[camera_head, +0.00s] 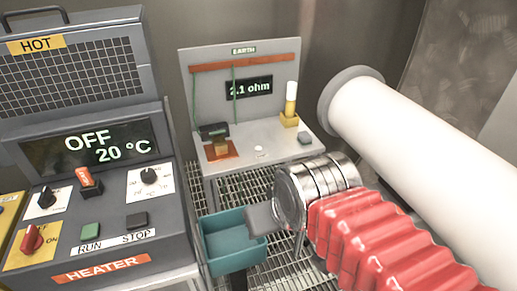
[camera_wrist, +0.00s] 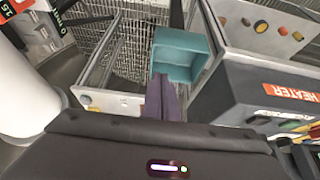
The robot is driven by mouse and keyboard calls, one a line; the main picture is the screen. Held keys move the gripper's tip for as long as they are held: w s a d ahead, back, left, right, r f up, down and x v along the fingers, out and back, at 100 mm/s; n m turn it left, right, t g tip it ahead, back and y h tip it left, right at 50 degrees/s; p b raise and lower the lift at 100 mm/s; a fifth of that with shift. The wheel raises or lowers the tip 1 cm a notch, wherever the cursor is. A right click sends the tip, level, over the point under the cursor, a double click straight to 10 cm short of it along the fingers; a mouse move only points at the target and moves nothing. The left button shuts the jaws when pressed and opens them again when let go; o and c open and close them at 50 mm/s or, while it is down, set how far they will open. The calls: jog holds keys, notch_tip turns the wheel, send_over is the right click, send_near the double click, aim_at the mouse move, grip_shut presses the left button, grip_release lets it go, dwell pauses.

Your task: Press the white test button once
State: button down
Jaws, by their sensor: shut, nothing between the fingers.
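A small white button (camera_head: 260,153) sits on the grey base of the EARTH tester (camera_head: 237,136). The tester's display (camera_head: 249,88) reads 2.1 ohm. My gripper (camera_head: 262,218) is shut and empty in the head view. It is in front of the tester and apart from the button, at the right side of a teal bin (camera_head: 233,243). In the wrist view the shut dark fingers (camera_wrist: 164,95) point toward the teal bin (camera_wrist: 178,57). I cannot make out the white button for certain in the wrist view.
A heater (camera_head: 98,190) showing OFF and 20 °C stands at left. A thick white pipe (camera_head: 400,150) runs along the right. Wire grating (camera_head: 228,191) lies below.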

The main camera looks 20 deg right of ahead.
dwell(0.8)
jog(key=w+d+f+m, duration=0.2)
jog(key=w+d+f, duration=0.1)
jog(key=w, duration=1)
jog(key=w+d+f+m+y, duration=0.1)
jog(key=w+d+f, duration=0.3)
jog(key=w, duration=0.9)
jog(key=w+d+f+m+t, duration=0.1)
jog(key=w+d+f+m, duration=0.3)
jog(key=w, duration=0.9)
jog(key=shift+w+d+y, duration=0.25)
jog(key=shift+d+y, duration=0.05)
jog(key=shift+d, duration=0.35)
jog(key=w+d+r+m+t, duration=0.1)
jog(key=w+d+r+t, duration=0.1)
jog(key=w+r, duration=0.3)
jog(key=shift+w+d+t+h, duration=0.3)
jog(key=shift+w+h, duration=0.1)
jog(key=shift+w, duration=0.1)
jog(key=shift+a+f, duration=0.1)
jog(key=shift+f, duration=0.05)
